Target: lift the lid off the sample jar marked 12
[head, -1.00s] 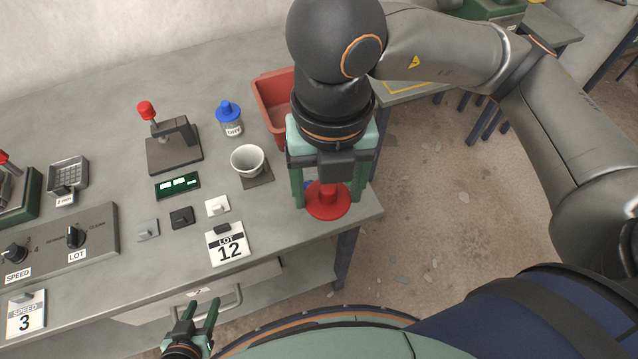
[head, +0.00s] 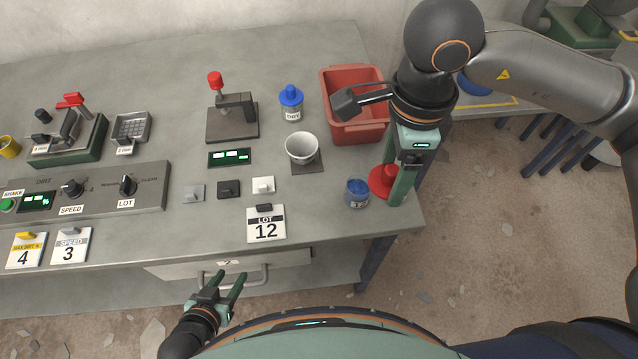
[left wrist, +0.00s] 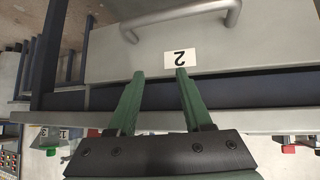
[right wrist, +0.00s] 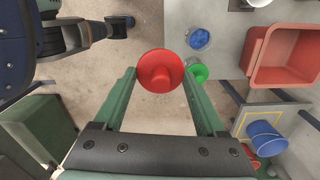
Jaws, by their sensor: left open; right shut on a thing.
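My right gripper (head: 393,193) is shut on the red lid (head: 378,182), a wide disc with a knob. In the head view the lid appears just right of the small jar (head: 357,198), near the bench's right front corner. The jar is uncovered and shows blue contents; its marking is too small to read. The right wrist view shows the lid (right wrist: 160,70) between the fingertips, apart from the jar (right wrist: 198,40). My left gripper (head: 230,277) is open and empty before the drawer.
A red bin (head: 352,125), a blue-capped bottle marked DRY (head: 291,106) and a white cup (head: 302,147) stand behind the jar. A red-knobbed lever (head: 232,122) is further left. The drawer handle (head: 238,278) juts out near my left gripper. Floor lies open to the right.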

